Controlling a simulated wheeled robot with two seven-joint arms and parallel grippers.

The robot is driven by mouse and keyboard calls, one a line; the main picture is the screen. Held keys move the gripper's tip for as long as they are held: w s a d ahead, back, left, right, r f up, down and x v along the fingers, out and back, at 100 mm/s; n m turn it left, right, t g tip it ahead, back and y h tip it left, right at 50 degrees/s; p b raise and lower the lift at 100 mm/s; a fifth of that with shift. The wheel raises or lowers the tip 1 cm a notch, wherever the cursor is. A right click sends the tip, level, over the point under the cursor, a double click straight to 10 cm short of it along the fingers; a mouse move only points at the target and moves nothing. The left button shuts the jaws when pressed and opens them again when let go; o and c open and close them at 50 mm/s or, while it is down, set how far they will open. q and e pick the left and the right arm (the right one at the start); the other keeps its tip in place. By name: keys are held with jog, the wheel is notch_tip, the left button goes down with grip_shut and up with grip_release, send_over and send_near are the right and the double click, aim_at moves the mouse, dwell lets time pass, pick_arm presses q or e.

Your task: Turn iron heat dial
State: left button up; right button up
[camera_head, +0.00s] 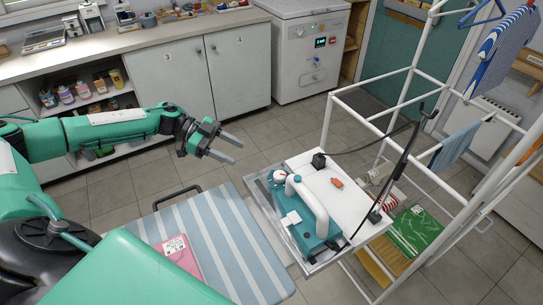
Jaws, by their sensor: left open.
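The iron (312,222) is teal with a white arched handle. It rests in a clear tray (264,203) at the right end of the ironing board. A small round red-and-white dial (280,177) sits at the iron's far left end, near the handle. My left gripper (226,149) is open and empty in the air, up and to the left of the iron, with its two fingers pointing right. It is apart from the iron and the dial. My right gripper is not in view.
A striped ironing board (215,235) with a pink booklet (177,259) lies in front of me. A white pipe rack (408,72) with a black cord stands right. A small orange block (337,183) lies on a white surface. White cabinets (237,68) stand behind; the floor between is clear.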

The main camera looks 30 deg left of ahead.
pick_arm(q)
jog(key=p, duration=0.2)
send_near(279, 174)
jog(key=p+x, duration=0.1)
jog(key=x, duration=0.6)
jog(key=shift+d, duration=0.3)
jog(key=shift+w+d+f+p, duration=0.2)
jog(key=shift+d+f+p, duration=0.1)
jog(key=shift+d+p, duration=0.1)
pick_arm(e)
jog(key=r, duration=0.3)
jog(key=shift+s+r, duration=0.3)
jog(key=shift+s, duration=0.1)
pick_arm(q)
jog(key=c, duration=0.9)
jog(key=shift+c, duration=0.3)
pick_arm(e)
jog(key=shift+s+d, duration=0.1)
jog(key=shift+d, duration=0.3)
